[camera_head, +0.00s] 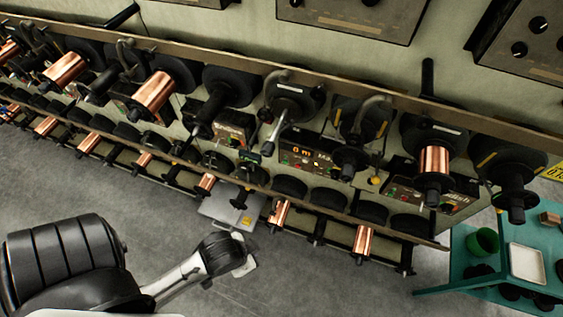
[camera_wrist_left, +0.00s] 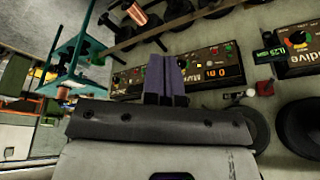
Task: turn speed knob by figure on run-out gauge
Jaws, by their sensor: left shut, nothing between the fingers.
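My left gripper (camera_wrist_left: 168,62) shows its purple fingers shut and empty in the left wrist view, in front of the row of control panels. In the head view my left arm comes in low on the left, and its fingers cannot be made out. A dark panel with a lit orange display (camera_head: 302,151) sits mid-row; the display also shows in the wrist view (camera_wrist_left: 216,72), upside down. A small black unit with green figures (camera_head: 250,155) hangs beside it, also in the wrist view (camera_wrist_left: 267,55). A knob (camera_wrist_left: 298,38) with an orange mark is on the neighbouring panel. Which display is the run-out gauge is unclear.
Black spool holders line the wall rail, several with copper spools (camera_head: 155,92) jutting out. Copper spools (camera_head: 364,240) also hang on a lower row. A teal cart (camera_head: 450,290) with a white tray (camera_head: 527,262) stands at right. The grey floor (camera_head: 320,285) is clear in front.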

